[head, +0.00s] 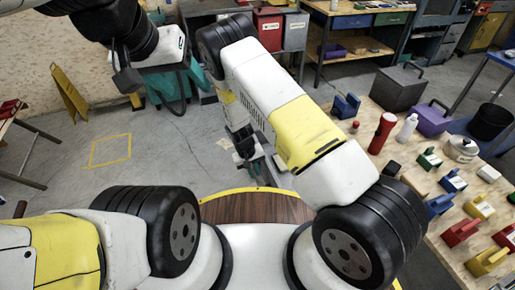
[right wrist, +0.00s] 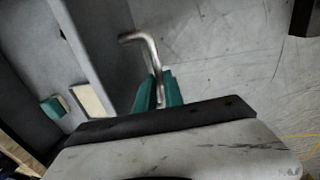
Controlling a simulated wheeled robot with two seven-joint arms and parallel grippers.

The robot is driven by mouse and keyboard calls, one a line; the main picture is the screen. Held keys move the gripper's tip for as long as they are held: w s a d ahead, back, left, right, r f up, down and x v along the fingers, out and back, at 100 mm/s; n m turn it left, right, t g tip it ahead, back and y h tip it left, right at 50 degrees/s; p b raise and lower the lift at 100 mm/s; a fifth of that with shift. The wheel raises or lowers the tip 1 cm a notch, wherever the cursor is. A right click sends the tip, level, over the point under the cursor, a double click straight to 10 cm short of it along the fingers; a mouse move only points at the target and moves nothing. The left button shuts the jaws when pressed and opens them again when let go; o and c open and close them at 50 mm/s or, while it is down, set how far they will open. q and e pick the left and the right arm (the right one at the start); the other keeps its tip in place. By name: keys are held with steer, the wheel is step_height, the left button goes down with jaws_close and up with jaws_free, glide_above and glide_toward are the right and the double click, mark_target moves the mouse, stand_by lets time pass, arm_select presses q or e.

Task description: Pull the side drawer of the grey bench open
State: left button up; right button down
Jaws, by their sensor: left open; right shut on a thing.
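In the right wrist view, a bent metal handle (right wrist: 150,52) stands off a grey drawer front (right wrist: 97,45) of the bench. The green fingers of my right gripper (right wrist: 158,92) are shut on its near part. Behind the front, a cream block and a small green block show in a gap, so the drawer appears at least partly open; how far I cannot tell. My left gripper (head: 178,86) is raised at upper left, open and clear of the bench.
The wooden bench top (head: 400,160) at right carries a red bottle (head: 381,133), a white bottle (head: 407,127), a grey box (head: 398,88) and several coloured blocks. A yellow floor sign (head: 70,95) stands at left. The floor (head: 130,180) at left is clear.

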stand_by(0.3)
steer(key=c, duration=1.5)
jaws_free()
steer(key=shift+o, duration=0.2)
step_height(320, 180, up, 8)
steer(key=a, duration=0.1)
steer(key=shift+s+a+f, duration=0.15)
steer(key=shift+s+a, duration=0.1)
